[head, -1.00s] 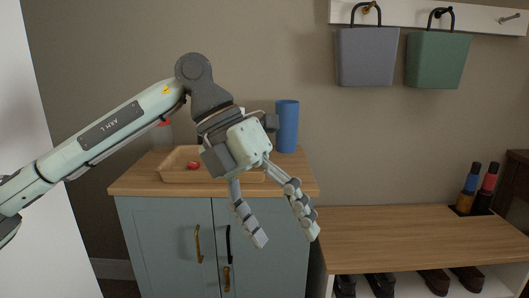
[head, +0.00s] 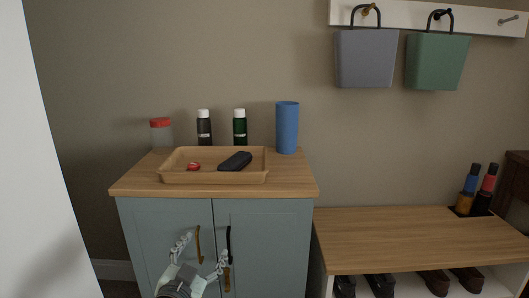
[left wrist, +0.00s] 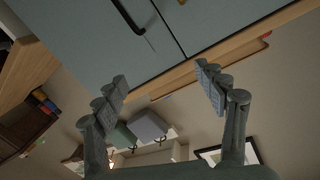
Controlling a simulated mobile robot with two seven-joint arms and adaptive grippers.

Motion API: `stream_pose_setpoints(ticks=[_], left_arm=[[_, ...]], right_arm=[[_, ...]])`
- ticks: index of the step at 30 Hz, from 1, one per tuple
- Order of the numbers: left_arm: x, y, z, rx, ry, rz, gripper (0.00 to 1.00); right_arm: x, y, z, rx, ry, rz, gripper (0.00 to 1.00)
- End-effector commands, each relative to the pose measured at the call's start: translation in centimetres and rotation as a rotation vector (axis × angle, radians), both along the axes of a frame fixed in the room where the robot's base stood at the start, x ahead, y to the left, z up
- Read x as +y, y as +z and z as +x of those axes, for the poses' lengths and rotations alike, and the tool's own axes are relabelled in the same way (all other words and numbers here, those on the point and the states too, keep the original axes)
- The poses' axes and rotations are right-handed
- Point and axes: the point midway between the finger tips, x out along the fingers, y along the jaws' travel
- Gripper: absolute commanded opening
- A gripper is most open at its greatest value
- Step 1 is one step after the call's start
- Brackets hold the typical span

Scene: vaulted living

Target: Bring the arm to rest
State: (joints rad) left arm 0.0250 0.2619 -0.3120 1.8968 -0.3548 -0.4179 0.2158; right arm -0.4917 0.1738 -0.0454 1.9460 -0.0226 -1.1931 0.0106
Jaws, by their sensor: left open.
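My left gripper (head: 200,258) is low at the bottom of the head view, in front of the blue-grey cabinet (head: 165,225) doors. Its two fingers are spread apart with nothing between them. In the left wrist view the open fingers (left wrist: 162,88) frame the wall, with the cabinet doors (left wrist: 90,45) across the top. Most of my left arm is out of the head view. My right gripper is in neither view.
A wooden tray (head: 215,178) on the cabinet holds a dark case (head: 236,161) and a small red item (head: 193,167). Two bottles, a red-lidded jar (head: 161,132) and a blue cup (head: 287,127) stand behind. A wooden bench (head: 420,238) is at right.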

Motion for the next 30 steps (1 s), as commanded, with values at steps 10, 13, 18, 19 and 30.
stream_pose_setpoints(ticks=[10,13,18,19,30], left_arm=[[8.9,-21.2,-14.3,0.677,0.266,-0.021,0.72],[10.4,-25.4,-20.0,0.859,0.315,-0.021,0.72],[11.9,-29.6,-28.0,1.093,0.362,-0.023,0.72],[12.0,-30.0,-29.0,1.122,0.368,-0.024,0.72],[12.2,-30.6,-30.6,1.164,0.374,-0.024,0.72]], right_arm=[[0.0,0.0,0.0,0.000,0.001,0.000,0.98],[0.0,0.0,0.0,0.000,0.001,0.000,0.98],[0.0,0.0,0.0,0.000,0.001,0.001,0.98],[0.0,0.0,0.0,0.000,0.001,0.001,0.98],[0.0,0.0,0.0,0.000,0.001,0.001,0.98]])
